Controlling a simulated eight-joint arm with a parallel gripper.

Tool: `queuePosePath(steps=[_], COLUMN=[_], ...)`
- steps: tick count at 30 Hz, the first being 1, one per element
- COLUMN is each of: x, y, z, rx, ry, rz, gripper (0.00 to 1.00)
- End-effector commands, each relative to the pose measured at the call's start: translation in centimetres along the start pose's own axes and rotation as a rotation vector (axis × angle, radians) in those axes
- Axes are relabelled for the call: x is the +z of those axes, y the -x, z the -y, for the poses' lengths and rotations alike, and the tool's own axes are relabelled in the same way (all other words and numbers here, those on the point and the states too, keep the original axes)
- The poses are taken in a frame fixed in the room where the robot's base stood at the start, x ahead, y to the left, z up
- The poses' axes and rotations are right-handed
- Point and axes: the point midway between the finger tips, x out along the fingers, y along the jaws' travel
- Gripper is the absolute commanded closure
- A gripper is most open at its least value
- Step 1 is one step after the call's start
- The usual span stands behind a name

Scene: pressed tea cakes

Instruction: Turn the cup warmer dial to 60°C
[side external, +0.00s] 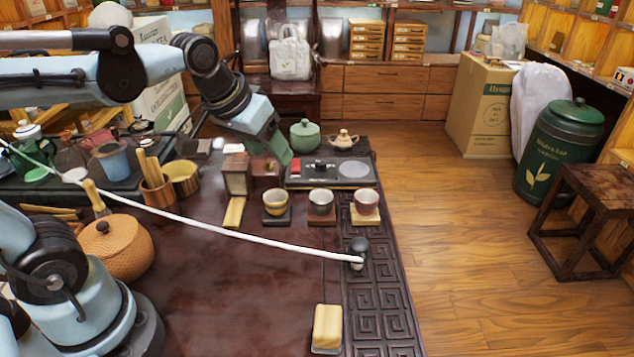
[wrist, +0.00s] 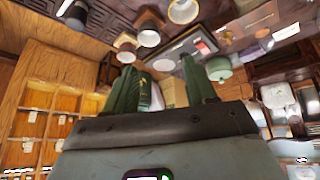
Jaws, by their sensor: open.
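The cup warmer (side external: 330,180) is a flat dark unit on the far part of the tea table, with a pale round plate (side external: 353,170) on its right. A small dark knob, which looks like the dial (side external: 319,164), is on its left half beside a red patch; its setting is too small to read. The warmer also shows upside down in the wrist view (wrist: 185,52), beyond the fingers. My gripper (side external: 284,157) has green fingers and is near the warmer's left end, seemingly above it; contact cannot be told. In the wrist view my gripper (wrist: 160,75) is open and empty.
Three cups on small coasters (side external: 321,202) stand in front of the warmer. A green lidded pot (side external: 305,136) and a small teapot (side external: 343,139) are behind it. A wooden box (side external: 236,175) stands left. A white cable (side external: 220,231) crosses the table. The front table surface is mostly clear.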

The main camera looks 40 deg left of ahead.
Motion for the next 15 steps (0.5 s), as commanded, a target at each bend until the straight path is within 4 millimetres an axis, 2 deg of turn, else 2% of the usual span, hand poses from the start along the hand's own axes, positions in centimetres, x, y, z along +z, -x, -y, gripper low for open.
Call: queuePosePath(steps=[1, 6, 15], x=[-1.6, -5.9, -12.4], y=[0.1, -0.2, -2.8], z=[0.0, 0.2, 0.9], rx=[-0.007, -0.032, -0.093], ry=[0.035, 0.157, 0.369], rz=[0.022, 0.096, 0.22], gripper=[0.44, 0.44, 0.44])
